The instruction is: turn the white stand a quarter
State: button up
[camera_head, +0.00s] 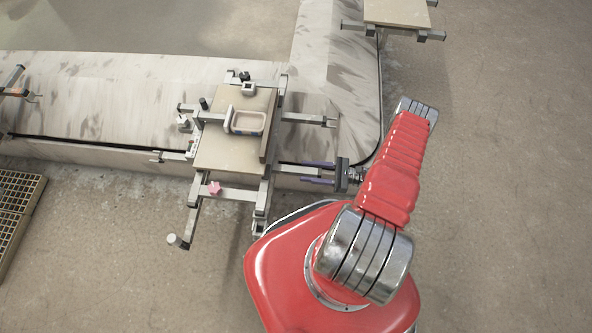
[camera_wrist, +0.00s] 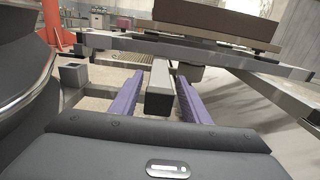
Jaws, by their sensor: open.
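The stand (camera_head: 211,163) nearest me has a tan board top, a metal frame and bars sticking out on several sides. A small beige tray (camera_head: 250,122) lies on the board. My gripper (camera_head: 304,172) is at the stand's right side, open, with purple fingers. In the wrist view, one grey bar (camera_wrist: 159,88) of the stand lies between the fingers (camera_wrist: 157,100), with a narrow gap on each side. The stand's underside and crossbars (camera_wrist: 200,51) show above and beyond the fingers. Its foot is hidden in the head view.
A pale, stained carousel casing (camera_head: 90,95) runs behind and under the stand. Another stand (camera_head: 397,12) is at the top right, and part of one shows at the left edge. A yellow-edged grating (camera_head: 18,205) lies at left. The floor (camera_head: 500,180) at right is clear.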

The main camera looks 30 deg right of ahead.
aim_at(297, 170)
jog(key=shift+x, duration=2.4)
jog(key=shift+c, duration=0.7)
grip_shut()
